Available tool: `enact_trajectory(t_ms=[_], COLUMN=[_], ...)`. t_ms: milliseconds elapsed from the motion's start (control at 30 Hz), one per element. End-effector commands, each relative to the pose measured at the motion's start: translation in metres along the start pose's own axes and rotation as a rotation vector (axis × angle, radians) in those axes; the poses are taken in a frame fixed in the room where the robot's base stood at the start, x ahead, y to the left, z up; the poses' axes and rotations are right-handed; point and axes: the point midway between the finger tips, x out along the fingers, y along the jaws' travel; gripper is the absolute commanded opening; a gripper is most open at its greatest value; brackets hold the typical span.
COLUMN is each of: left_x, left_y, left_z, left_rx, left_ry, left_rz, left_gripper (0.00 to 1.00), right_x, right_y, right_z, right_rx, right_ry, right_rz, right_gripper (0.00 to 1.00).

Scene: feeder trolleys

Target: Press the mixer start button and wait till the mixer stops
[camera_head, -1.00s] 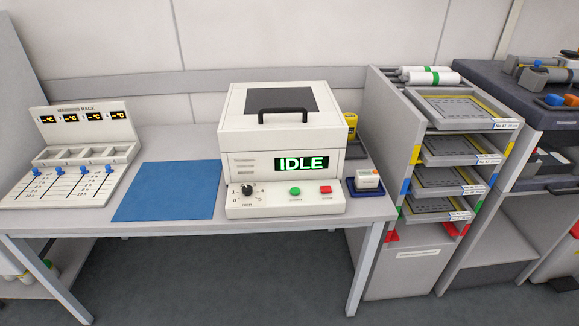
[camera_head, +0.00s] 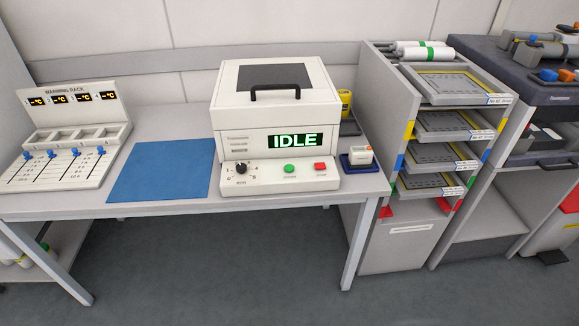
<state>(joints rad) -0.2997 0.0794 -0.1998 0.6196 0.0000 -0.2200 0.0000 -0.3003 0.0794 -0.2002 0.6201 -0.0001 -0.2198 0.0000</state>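The mixer (camera_head: 240,115) is a white box with a closed lid, a dark window and a black handle. It stands on the table in the middle of the head view. Its display (camera_head: 295,140) reads IDLE in green. On its front panel are a black knob (camera_head: 241,168), a green button (camera_head: 289,168) and a red button (camera_head: 320,166). The small labels under the buttons are too blurred to read. Neither of my grippers is in view.
A warming rack (camera_head: 66,135) stands left on the table (camera_head: 150,210). A blue mat (camera_head: 162,170) lies beside the mixer. A small white device on a blue tray (camera_head: 358,165) sits at its right. A tray trolley (camera_head: 385,215) stands further right. The floor in front is clear.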

Motion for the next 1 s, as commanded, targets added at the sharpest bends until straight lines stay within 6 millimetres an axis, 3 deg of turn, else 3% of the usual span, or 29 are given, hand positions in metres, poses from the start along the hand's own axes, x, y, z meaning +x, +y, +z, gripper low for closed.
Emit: enact_trajectory(t_ms=[200,1000], left_x=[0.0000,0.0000], left_y=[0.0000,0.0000], left_z=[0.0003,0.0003], left_rx=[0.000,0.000], left_ry=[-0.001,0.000], left_rz=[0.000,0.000], left_gripper=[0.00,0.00], right_x=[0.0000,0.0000], right_y=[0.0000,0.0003], right_z=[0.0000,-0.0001], right_rx=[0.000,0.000], right_ry=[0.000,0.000], right_rz=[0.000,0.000], right_gripper=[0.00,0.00])
